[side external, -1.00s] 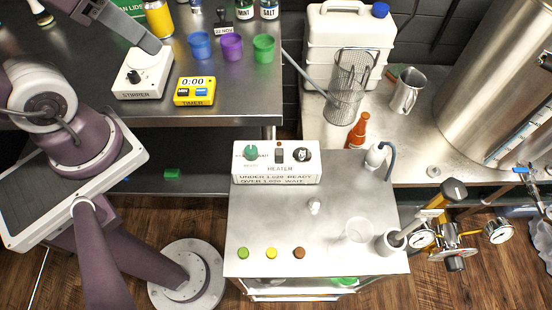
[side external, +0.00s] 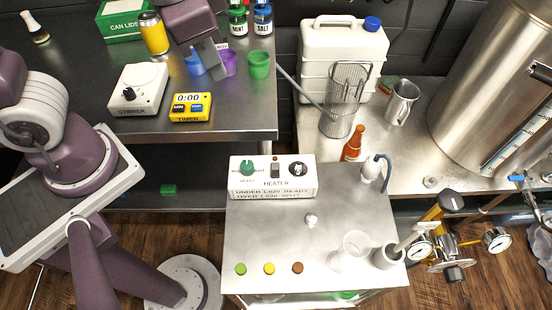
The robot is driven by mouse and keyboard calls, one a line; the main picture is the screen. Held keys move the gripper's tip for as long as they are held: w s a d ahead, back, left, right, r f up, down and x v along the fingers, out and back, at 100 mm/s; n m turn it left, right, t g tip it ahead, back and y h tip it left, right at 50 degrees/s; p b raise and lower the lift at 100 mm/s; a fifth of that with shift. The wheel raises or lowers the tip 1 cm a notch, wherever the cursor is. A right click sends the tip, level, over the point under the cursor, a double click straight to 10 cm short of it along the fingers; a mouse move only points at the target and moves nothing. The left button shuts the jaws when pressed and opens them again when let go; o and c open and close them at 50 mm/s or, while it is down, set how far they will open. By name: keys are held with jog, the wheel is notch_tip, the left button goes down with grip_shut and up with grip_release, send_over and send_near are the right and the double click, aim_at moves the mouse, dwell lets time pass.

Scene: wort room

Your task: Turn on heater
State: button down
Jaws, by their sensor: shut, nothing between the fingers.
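The heater (side external: 272,182) is a white box at the back edge of the metal cart. Whether the switch is on or off is too small to tell. My gripper (side external: 217,74) is shut and empty, above the back bench by the blue and purple cups. It is up and left of the heater, clear of it, and partly covers the cups.
A white stirrer (side external: 138,92) and yellow timer (side external: 190,107) sit on the back bench (side external: 230,125). The cart top (side external: 250,225) holds coloured discs, a small white piece and cups. A wire basket (side external: 344,100) and red bottle (side external: 353,144) stand behind right of the heater.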

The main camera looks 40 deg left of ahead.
aim_at(275, 165)
jog(key=w+d+f+m+y, duration=0.2)
jog(key=d+f+m, duration=0.2)
jog(key=d+f, duration=0.5)
jog(key=shift+d+f, duration=0.35)
jog(key=shift+d, duration=0.55)
jog(key=x, duration=1.4)
jog(key=shift+s, duration=0.3)
jog(key=shift+w+a+f, duration=0.1)
jog(key=shift+a+f, duration=0.05)
jog(key=shift+f, duration=0.05)
